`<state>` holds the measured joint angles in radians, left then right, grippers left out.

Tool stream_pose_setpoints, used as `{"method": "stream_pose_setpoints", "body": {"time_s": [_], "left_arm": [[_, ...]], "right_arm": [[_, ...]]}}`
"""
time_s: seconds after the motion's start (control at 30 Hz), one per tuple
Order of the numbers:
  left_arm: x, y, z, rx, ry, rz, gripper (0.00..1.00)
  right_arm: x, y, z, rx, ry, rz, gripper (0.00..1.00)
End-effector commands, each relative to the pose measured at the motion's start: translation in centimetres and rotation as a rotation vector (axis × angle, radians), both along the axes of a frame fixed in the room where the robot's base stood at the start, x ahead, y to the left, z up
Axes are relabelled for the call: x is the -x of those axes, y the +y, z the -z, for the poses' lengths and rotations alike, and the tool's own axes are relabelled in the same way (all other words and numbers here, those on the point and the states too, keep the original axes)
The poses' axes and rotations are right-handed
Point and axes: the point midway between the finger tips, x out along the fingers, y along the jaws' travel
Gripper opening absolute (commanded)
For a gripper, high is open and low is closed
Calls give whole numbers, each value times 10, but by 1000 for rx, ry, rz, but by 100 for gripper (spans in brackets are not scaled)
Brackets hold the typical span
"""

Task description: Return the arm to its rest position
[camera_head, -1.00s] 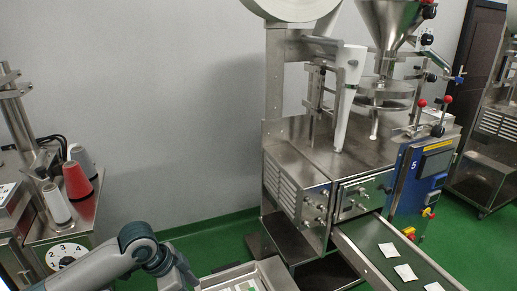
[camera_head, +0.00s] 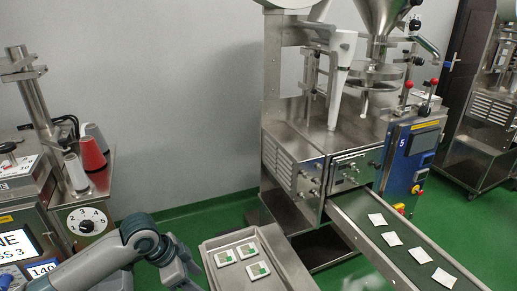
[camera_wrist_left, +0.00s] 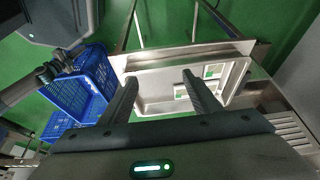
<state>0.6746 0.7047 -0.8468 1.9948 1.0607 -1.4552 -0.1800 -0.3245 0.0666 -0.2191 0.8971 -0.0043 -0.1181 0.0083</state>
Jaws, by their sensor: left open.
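My left arm (camera_head: 137,243) comes in from the lower left of the head view, its wrist bent down beside the tray's left edge. Its fingertips are not clear there. In the left wrist view my left gripper (camera_wrist_left: 160,82) is open, its two dark fingers apart with nothing between them. The steel tray (camera_head: 285,262) lies right of the arm and holds three white packets with green marks. In the wrist view the tray (camera_wrist_left: 150,107) shows beyond the fingers. My right gripper is not in view.
A packing machine (camera_head: 290,150) stands behind the tray, with a conveyor (camera_head: 375,228) carrying several white teabags. Another machine with a numbered dial (camera_head: 86,222) stands at left. Blue crates (camera_wrist_left: 85,82) are left of the gripper in the wrist view. Green floor is open between the machines.

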Motion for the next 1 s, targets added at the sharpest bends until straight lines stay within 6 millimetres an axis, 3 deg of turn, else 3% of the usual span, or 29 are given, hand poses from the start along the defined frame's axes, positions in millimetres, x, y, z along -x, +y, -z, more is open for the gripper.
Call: {"method": "stream_pose_setpoints", "body": {"time_s": [0.57,0.8,1.0], "left_arm": [[41,-38,37,61,-19,-53,57],[81,-56,63,114,-29,-169,57],[118,-53,82,135,-27,-322,57]], "right_arm": [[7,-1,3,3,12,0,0],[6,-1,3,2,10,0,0],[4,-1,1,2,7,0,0]]}}
